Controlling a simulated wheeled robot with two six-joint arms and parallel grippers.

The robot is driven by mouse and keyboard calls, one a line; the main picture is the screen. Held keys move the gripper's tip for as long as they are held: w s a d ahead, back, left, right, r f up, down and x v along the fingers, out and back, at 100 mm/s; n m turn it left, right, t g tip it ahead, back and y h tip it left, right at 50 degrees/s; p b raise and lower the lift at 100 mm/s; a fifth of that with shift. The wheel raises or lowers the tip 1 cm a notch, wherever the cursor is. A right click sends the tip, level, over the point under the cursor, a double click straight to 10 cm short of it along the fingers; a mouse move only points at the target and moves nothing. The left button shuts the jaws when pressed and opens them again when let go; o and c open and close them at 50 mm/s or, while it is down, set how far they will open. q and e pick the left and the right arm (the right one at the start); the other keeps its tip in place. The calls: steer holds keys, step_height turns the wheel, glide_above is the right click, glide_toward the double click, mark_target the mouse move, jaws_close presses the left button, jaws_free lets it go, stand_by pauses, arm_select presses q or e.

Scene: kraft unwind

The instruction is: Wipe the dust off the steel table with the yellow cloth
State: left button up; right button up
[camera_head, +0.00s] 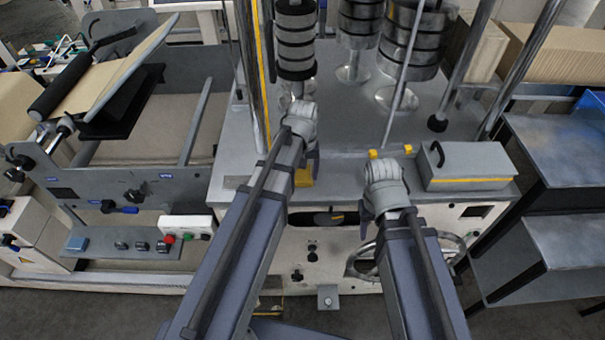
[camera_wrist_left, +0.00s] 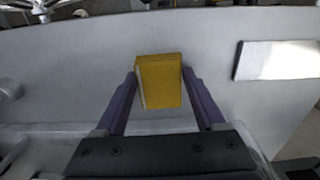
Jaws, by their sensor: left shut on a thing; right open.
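The yellow cloth (camera_head: 304,178) shows as a small block-like piece at the front part of the grey steel table (camera_head: 340,178). My left gripper (camera_head: 311,162) is shut on it. In the left wrist view the cloth (camera_wrist_left: 160,82) sits between the two purple fingers (camera_wrist_left: 158,88), over the grey surface. Whether it touches the table I cannot tell. My right gripper (camera_head: 368,212) is open and empty at the table's front edge, its fingers mostly hidden by the wrist. I cannot make out dust on the table.
A grey box with a black handle (camera_head: 468,165) stands right of my right gripper. Two small yellow blocks (camera_head: 376,153) lie behind it. Steel posts and black-ringed rollers (camera_head: 296,40) rise at the back. A control box with buttons (camera_head: 187,226) is at left.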

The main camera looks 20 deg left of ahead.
mark_target(337, 180)
arm_select(q)
steer(key=shift+w+d, duration=0.3)
steer(key=shift+d, duration=0.55)
steer(key=shift+w+d, duration=0.3)
steer(key=shift+d, duration=0.5)
steer(key=shift+d, duration=0.1)
steer(key=shift+w+d+r, duration=0.1)
steer(key=shift+w+d, duration=0.15)
steer(key=shift+d, duration=0.45)
steer(key=shift+w+d+r, duration=0.1)
steer(key=shift+w+d, duration=0.1)
steer(key=shift+d, duration=0.5)
steer(key=shift+f, duration=0.1)
steer(key=shift+d, duration=0.1)
steer(key=shift+w+d+f, duration=0.1)
steer(key=shift+w+d, duration=0.1)
steer(key=shift+d, duration=0.4)
steer(key=shift+w+d, duration=0.2)
steer(key=shift+d, duration=0.75)
